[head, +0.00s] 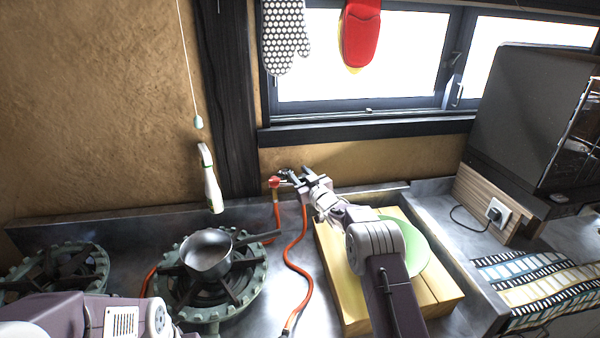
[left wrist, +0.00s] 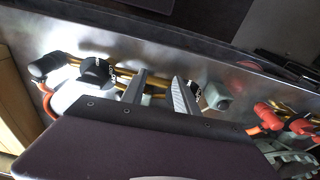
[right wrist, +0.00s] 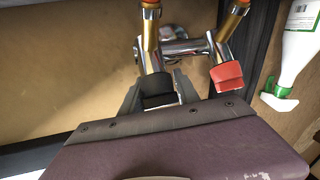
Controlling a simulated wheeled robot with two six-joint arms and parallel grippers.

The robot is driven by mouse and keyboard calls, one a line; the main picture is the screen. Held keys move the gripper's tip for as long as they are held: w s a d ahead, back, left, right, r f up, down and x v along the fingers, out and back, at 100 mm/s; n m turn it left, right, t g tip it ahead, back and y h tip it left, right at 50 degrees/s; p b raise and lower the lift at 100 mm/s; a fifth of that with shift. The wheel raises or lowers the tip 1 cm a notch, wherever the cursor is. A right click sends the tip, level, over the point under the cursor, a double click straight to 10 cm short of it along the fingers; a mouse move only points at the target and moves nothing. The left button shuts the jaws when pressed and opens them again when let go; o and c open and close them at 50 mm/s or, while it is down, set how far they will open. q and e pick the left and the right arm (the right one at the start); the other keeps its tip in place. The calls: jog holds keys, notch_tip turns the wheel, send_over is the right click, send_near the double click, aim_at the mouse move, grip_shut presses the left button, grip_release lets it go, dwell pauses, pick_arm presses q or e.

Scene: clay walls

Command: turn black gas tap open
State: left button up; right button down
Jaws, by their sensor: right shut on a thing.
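The black gas tap (right wrist: 158,90) is on a chrome fitting in the right wrist view, next to a red tap (right wrist: 227,76). My right gripper (right wrist: 158,98) has its fingers on both sides of the black tap and is shut on it. In the head view my right gripper (head: 298,182) is at the wall by the red tap (head: 274,183); the black tap is mostly hidden there by the gripper. My left gripper (left wrist: 160,92) is open and empty in the left wrist view, with its fingers apart, low by a black knob (left wrist: 96,71) and brass pipes.
Orange hoses (head: 290,260) run from the fitting over the metal counter. A pot (head: 207,252) stands on a green burner. A wooden board (head: 336,275) with a green plate (head: 417,250) lies under my right arm. A white spray bottle (right wrist: 298,45) is beside the taps.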

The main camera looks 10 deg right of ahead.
jog(key=n+y+p, duration=0.1)
jog(key=n+g+p, duration=0.1)
jog(key=shift+r+y+p, duration=0.3)
jog(key=shift+r+y, duration=0.05)
jog(key=shift+y, duration=0.05)
jog(key=shift+f+n+g+p, duration=0.15)
jog(key=shift+n+g+p, duration=0.2)
jog(key=shift+n, duration=0.35)
jog(key=shift+a+f+n+g+y, duration=0.15)
jog(key=shift+f+n+g+y, duration=0.1)
jog(key=shift+n+y, duration=0.25)
jog(key=c, duration=1)
grip_release()
jog(key=shift+w+f, duration=0.15)
jog(key=shift+f, duration=0.1)
jog(key=shift+r, duration=0.1)
